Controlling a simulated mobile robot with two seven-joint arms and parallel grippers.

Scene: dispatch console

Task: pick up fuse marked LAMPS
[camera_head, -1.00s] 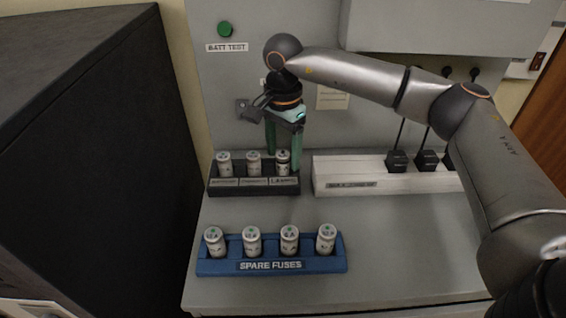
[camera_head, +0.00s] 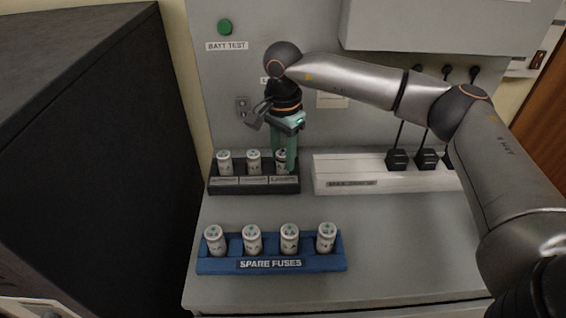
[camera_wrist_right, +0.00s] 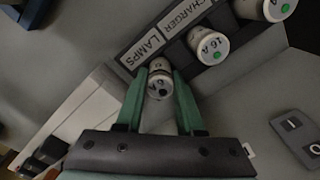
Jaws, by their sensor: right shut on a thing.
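The LAMPS fuse is a white cylinder (camera_head: 281,161) in the right-hand place of the dark fuse holder (camera_head: 226,187), above the label LAMPS. In the right wrist view the fuse (camera_wrist_right: 160,86) sits between the green fingers, beside the LAMPS label (camera_wrist_right: 142,47). My right gripper (camera_head: 285,158) is shut on this fuse from above; a finger partly hides it in the head view. The fuse appears still seated in the holder. My left gripper is not in view.
Two other fuses (camera_head: 225,162) (camera_head: 254,161) stand in the same holder, close on the left. A blue SPARE FUSES rack (camera_head: 209,266) with several fuses is in front. A white block with black levers (camera_head: 340,170) stands right. The grey panel rises behind.

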